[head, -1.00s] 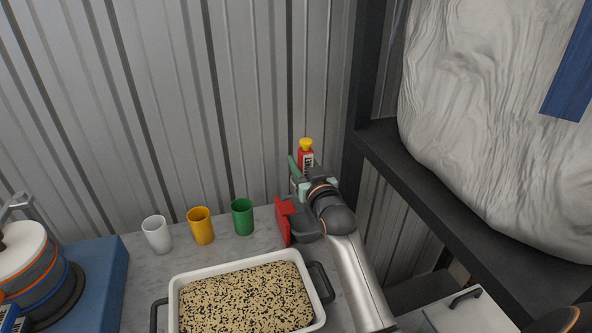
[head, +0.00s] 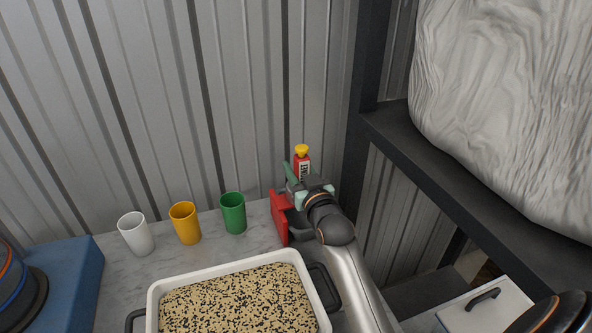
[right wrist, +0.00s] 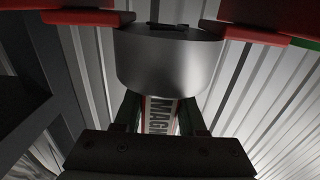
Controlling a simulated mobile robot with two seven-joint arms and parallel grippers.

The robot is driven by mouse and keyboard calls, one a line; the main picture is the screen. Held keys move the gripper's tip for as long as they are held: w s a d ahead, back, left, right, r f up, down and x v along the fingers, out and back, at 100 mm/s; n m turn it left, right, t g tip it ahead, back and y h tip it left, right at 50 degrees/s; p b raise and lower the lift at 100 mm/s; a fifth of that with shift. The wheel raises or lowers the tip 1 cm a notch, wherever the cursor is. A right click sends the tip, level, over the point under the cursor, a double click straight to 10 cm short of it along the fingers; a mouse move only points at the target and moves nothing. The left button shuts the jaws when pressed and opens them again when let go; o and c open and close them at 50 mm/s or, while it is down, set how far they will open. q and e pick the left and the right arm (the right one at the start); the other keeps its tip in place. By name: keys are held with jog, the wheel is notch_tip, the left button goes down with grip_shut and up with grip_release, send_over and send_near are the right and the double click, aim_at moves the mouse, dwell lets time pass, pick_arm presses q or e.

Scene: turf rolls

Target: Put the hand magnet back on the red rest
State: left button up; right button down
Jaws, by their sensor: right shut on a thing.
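The hand magnet (head: 303,166) is red with a yellow top and a lettered label, and stands roughly upright at the back of the worktop. My right gripper (head: 306,188) is shut on it. In the right wrist view the lettered grip (right wrist: 160,114) is between the fingers, and a grey metal cylinder (right wrist: 168,62) is at its far end. The red rest (head: 279,216) is just below and left of the gripper; its red arms (right wrist: 262,37) show on both sides of the cylinder. Whether the magnet touches the rest cannot be told. My left gripper is not in view.
White (head: 136,234), yellow (head: 185,223) and green (head: 233,213) cups stand in a row left of the rest. A white tray (head: 154,307) of speckled grains is in front. A dark shelf frame (head: 450,172) is close on the right, and a corrugated wall (head: 150,100) behind.

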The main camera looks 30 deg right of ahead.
jog(key=shift+r, duration=0.1)
jog(key=c, duration=0.9)
grip_release()
jog(key=shift+f, duration=0.2)
jog(key=o, duration=0.4)
